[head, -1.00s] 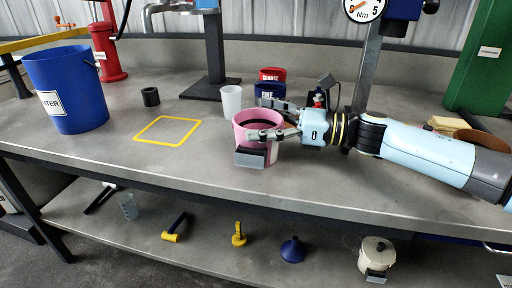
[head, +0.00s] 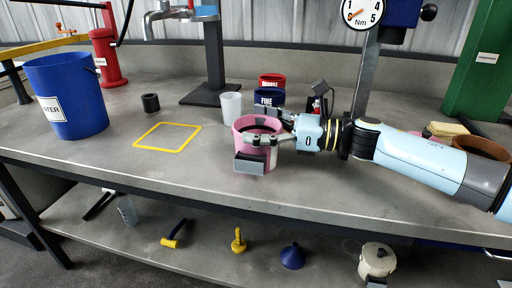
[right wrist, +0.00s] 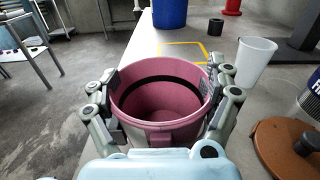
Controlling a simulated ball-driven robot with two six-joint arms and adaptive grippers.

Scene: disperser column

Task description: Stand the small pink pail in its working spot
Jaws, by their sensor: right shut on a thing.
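The small pink pail (head: 243,146) stands upright near the front middle of the bench, its open mouth facing up. My right gripper (head: 264,128) comes from the right and is shut on the pail, one finger on each side. The right wrist view shows the pail's pink inside with a dark band (right wrist: 165,97) between the finger pads. Whether its base is touching the bench is hard to tell. A yellow square outline (head: 167,150) is marked on the bench left of the pail and is empty. My left gripper is not in view.
A white cup (head: 231,106) stands close behind the pail. Red and blue containers (head: 270,97) are behind it. A large blue bucket (head: 68,100) stands left of the outline, and a small black cylinder (head: 151,102) behind it. Bench between pail and outline is clear.

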